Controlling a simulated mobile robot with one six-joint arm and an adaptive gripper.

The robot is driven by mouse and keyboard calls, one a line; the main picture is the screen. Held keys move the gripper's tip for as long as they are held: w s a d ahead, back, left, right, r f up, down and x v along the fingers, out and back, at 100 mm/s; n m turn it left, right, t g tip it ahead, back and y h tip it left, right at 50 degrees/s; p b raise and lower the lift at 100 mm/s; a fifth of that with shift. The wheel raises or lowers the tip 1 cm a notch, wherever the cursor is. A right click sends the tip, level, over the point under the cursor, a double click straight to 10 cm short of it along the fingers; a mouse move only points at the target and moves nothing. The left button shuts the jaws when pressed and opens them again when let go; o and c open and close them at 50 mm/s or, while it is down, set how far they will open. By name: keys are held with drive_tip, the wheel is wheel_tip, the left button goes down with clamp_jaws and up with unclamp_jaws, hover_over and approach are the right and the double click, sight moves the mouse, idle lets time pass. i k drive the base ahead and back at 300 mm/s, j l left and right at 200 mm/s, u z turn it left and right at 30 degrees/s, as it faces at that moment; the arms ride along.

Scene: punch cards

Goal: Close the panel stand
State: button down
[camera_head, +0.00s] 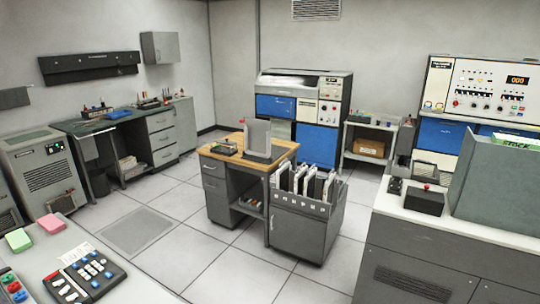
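A grey stand (303,235) stands on the floor in the middle of the room. Several light upright panels (310,185) with dark edges sit side by side in its top, which looks uncovered. Its front is a plain grey face below a row of small labels. On the wood-topped desk behind it, a grey upright holder (257,139) stands tilted back. I cannot tell for sure which of the two is the panel stand. My gripper is not in view.
The wood-topped desk (222,172) adjoins the stand's back left. A white counter (430,216) with a black box (424,201) and a large grey bin (497,185) is at right. A control pad (88,276) lies on the near-left table. Tiled floor (185,208) left of the desk is free.

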sight(258, 132)
drive_tip(key=i+u, duration=0.15)
drive_tip(key=i, duration=0.4)
drive_tip(key=i+l+u, duration=0.15)
drive_tip(key=i, duration=0.45)
drive_tip(key=i+l+u, duration=0.1)
drive_tip(key=i, duration=0.45)
drive_tip(key=i+l+u, duration=0.15)
drive_tip(key=i, duration=0.4)
drive_tip(key=i+j+z, duration=0.45)
drive_tip(key=i+j, duration=0.35)
drive_tip(key=i, duration=0.3)
drive_tip(key=i+j+z, duration=0.45)
drive_tip(key=i+j, duration=0.55)
drive_tip(key=j, duration=0.2)
